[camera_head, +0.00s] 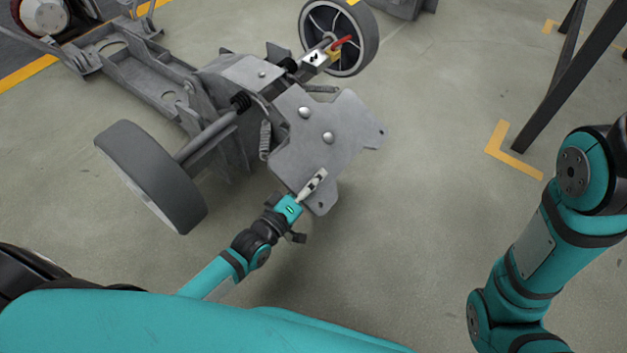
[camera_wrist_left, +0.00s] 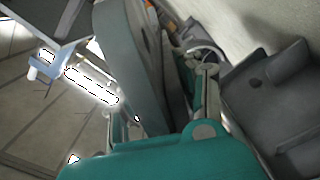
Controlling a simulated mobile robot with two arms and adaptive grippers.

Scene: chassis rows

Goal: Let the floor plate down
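The floor plate (camera_head: 345,125) is a grey metal sheet with cut-out corners and two round bolt heads, at the near end of the chassis (camera_head: 150,80). My left gripper (camera_head: 313,184) is at its near corner, with one pale finger lying over the upper face. The other finger is hidden in the head view. In the left wrist view a grey slab, which looks like the plate (camera_wrist_left: 130,50), runs up between the spread finger parts of the left gripper (camera_wrist_left: 160,110). I cannot tell whether they press on it. My right gripper is out of view.
A wheel (camera_head: 150,175) stands left of the plate and another wheel (camera_head: 340,35) behind it. A coil spring (camera_head: 265,140) hangs beside the plate. Floor (camera_head: 420,200) to the right is clear, up to a dark post (camera_head: 565,85).

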